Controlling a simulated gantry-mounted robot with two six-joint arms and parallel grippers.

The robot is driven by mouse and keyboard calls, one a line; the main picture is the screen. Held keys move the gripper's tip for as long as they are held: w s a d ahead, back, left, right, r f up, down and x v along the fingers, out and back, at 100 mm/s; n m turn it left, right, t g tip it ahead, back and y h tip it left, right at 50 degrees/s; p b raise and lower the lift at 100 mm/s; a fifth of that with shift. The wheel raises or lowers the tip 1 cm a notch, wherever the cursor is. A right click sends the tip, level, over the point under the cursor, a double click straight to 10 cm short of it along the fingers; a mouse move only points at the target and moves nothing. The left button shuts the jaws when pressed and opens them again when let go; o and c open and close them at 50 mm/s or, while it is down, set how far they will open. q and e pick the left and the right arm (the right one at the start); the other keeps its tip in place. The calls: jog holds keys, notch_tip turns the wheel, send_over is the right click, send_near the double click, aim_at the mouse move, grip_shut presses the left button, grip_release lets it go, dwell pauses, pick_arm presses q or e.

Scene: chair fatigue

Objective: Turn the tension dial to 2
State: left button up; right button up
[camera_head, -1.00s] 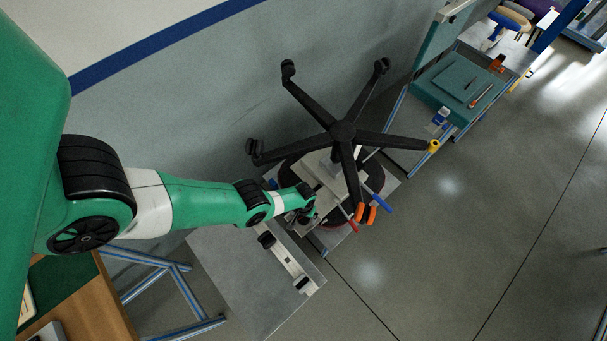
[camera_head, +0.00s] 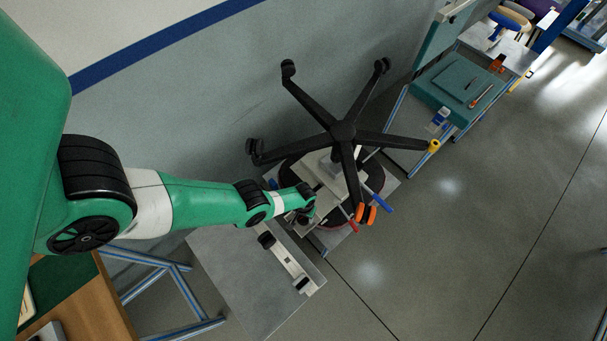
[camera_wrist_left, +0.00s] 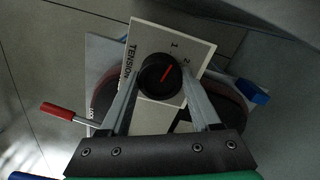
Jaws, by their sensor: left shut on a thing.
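The tension dial (camera_wrist_left: 160,75) is a round black knob with a red pointer line. It sits on a white panel (camera_wrist_left: 148,36) printed TENSION, with the marks 1 (camera_wrist_left: 174,45) and 2 (camera_wrist_left: 186,61). The pointer slants up and right, seemingly between the marks and nearer the 1's direction. My left gripper (camera_wrist_left: 162,82) is shut on the dial, one finger on each side. In the head view my left gripper (camera_head: 308,213) is at the chair fixture and hides the dial. My right gripper is not in view.
An upturned black chair base (camera_head: 342,131) spreads its legs above the fixture. A red-tipped lever (camera_wrist_left: 58,111) and a blue-tipped lever (camera_wrist_left: 255,94) stick out beside the panel. A grey bench (camera_head: 240,270) stands at the front. Open floor lies to the right.

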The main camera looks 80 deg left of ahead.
pick_arm(q)
jog(key=m, duration=0.3)
jog(key=shift+m, duration=0.3)
jog(key=shift+m+b, duration=0.35)
jog(key=shift+m, duration=1.55)
jog(key=o, duration=1.4)
notch_tip(320, 180, up, 12)
jog(key=p, duration=1.1)
jog(key=shift+f, duration=0.2)
